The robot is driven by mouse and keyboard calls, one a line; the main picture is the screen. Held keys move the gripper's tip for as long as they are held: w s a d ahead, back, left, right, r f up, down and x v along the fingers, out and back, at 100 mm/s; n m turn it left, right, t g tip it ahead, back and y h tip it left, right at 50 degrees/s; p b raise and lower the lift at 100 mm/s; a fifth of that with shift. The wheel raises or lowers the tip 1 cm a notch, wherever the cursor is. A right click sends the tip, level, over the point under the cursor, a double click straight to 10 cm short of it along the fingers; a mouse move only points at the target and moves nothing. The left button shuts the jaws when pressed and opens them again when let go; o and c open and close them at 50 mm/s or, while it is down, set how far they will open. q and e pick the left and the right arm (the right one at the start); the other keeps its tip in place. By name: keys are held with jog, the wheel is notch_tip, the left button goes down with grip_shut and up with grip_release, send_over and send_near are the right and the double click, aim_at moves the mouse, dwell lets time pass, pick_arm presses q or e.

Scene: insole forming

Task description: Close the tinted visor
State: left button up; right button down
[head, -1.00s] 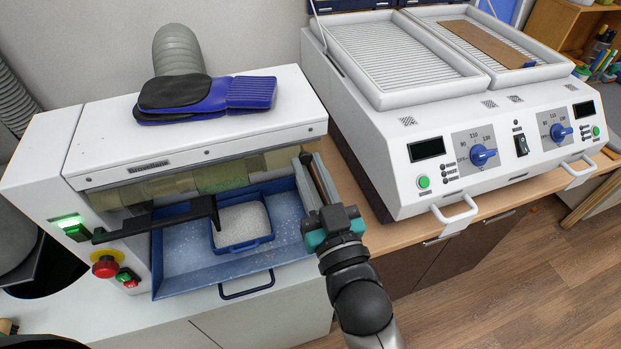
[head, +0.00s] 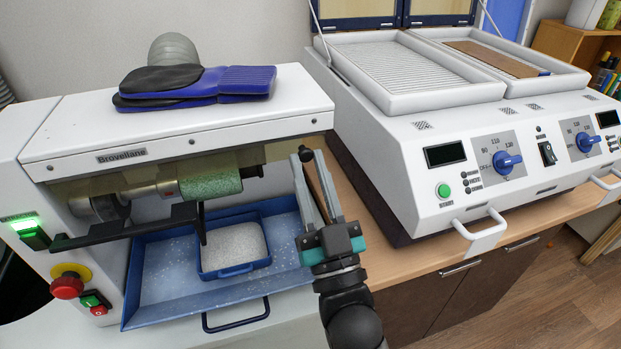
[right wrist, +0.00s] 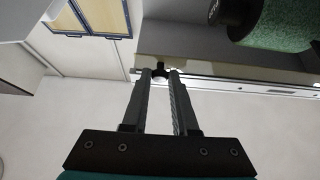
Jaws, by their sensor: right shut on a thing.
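The tinted visor (head: 284,150) is a brownish see-through strip under the front edge of the white grinding machine's hood (head: 200,135). The green roller (head: 210,177) shows below and behind it. My right gripper (head: 305,156) is at the visor's right end, its fingers pointing up toward the machine. In the right wrist view its fingers (right wrist: 160,75) are shut on a small dark knob (right wrist: 158,69) at the edge of the visor panel (right wrist: 190,46). The fingertips partly hide the knob. My left gripper is not in view.
A blue tray (head: 150,275) with a smaller bin of white grains (head: 235,247) lies below the roller. A black rest (head: 125,230) juts out at the left. A white heater unit (head: 430,130) stands close at the right. Blue-black insoles (head: 195,85) lie on the hood.

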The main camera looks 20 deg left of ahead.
dwell(0.4)
jog(key=c, duration=0.7)
grip_release()
jog(key=b+v, duration=0.2)
jog(key=v, duration=1.3)
